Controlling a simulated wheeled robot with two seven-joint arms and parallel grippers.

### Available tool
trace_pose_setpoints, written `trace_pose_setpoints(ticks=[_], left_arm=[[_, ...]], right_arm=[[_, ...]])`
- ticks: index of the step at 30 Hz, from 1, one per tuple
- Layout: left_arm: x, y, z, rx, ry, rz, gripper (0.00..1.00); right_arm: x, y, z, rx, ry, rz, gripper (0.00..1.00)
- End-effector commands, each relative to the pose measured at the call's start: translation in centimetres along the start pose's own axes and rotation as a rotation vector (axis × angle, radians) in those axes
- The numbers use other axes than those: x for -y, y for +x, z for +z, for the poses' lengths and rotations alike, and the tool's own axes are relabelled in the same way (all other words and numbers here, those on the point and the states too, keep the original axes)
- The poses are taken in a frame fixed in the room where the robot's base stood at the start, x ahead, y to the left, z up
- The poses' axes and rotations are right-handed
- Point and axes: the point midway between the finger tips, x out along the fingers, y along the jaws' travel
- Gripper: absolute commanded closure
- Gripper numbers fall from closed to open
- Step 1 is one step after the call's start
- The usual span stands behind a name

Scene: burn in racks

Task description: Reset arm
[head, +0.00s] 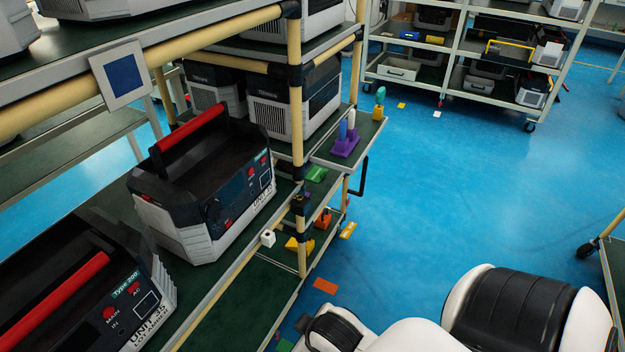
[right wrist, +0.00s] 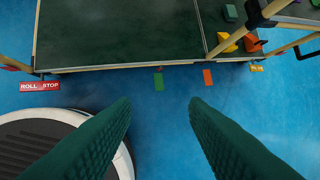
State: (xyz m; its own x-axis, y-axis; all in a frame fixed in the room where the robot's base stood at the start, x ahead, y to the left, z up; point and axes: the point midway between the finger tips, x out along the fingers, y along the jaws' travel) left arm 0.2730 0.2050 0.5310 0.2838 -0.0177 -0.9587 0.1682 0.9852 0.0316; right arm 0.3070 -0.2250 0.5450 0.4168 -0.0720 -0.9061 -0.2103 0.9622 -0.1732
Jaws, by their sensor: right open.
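My right gripper (right wrist: 158,110) shows in the right wrist view as two dark green ridged fingers, wide apart with nothing between them. It hangs over the blue floor, in front of the edge of a dark green shelf (right wrist: 120,35). In the head view part of my white and black arm shows at the bottom right, and no gripper fingers can be made out there. My left gripper is in neither view.
A rack on the left holds units with red handles, such as the nearer unit (head: 125,300) and the one behind it (head: 205,195). A purple holder (head: 345,145) stands on its side shelf. Another rack (head: 455,55) stands at the back. Blue floor (head: 440,190) between is mostly clear.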

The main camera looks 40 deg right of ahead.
Motion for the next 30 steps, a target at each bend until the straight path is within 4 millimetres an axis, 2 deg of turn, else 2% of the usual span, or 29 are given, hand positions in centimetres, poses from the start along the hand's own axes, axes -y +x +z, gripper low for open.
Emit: trace_pose_setpoints(ticks=[1, 5, 22, 26, 30], left_arm=[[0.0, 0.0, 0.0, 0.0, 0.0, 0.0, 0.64], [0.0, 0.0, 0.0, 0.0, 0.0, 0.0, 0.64], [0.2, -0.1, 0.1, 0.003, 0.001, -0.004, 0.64], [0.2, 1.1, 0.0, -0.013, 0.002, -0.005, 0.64], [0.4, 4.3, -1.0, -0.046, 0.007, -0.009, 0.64]], right_arm=[[-1.3, -0.1, -1.3, -0.05, 0.041, 0.052, 0.59], [-3.0, -0.4, -2.9, -0.116, 0.092, 0.118, 0.59], [-3.0, -0.3, -3.0, -0.12, 0.091, 0.12, 0.59], [-3.2, 0.8, -3.1, -0.135, 0.089, 0.122, 0.59], [-3.9, 3.8, -4.4, -0.166, 0.083, 0.129, 0.59]])
